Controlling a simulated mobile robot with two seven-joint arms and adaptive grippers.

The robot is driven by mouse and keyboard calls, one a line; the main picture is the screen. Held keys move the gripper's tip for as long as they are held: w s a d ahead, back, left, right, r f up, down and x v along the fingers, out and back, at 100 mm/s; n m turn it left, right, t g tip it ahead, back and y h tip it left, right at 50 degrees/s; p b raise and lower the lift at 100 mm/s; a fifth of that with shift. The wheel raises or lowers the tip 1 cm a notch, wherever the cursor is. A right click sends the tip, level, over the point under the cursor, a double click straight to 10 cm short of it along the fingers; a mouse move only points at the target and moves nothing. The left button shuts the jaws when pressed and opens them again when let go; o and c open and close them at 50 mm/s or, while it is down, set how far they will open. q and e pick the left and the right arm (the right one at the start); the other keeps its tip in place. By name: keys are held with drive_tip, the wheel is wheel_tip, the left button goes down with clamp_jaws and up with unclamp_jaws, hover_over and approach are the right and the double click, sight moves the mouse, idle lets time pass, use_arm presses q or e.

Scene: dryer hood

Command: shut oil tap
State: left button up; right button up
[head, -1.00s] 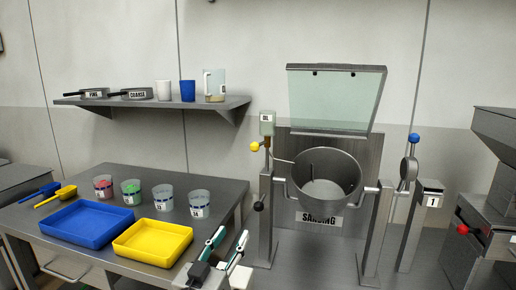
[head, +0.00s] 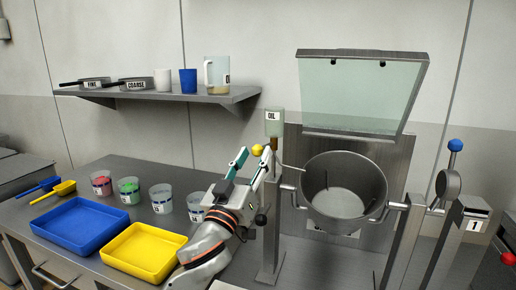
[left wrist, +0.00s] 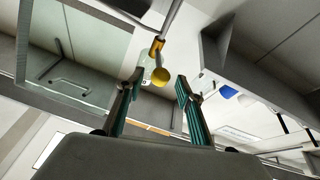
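The oil container (head: 274,123), labelled OIL, stands on the post left of the steel drum. Its tap handle ends in a yellow ball (head: 257,150) that points left. In the left wrist view the yellow ball (left wrist: 160,74) hangs below the brass tap body (left wrist: 156,47). My left gripper (head: 253,160) is open and raised at the ball. In the left wrist view its two teal fingers (left wrist: 158,82) stand on either side of the ball, at or just short of it. I cannot tell whether they touch it. My right gripper is out of view.
The steel drum (head: 343,192) with a raised glass hood (head: 358,90) stands right of the post. A shelf (head: 190,93) with cups and a jug is behind left. The table below holds a blue tray (head: 80,226), a yellow tray (head: 145,252) and several cups.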

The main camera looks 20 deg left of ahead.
sight(254, 154)
use_arm(q)
drive_tip(key=shift+x, duration=1.1)
drive_tip(key=shift+w+r, duration=0.15)
drive_tip(key=shift+w, duration=0.25)
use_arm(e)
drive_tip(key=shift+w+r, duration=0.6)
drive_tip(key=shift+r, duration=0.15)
use_arm(q)
drive_tip(key=shift+c, duration=0.4)
clamp_jaws()
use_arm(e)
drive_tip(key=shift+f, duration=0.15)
use_arm(q)
drive_tip(key=shift+a, duration=0.1)
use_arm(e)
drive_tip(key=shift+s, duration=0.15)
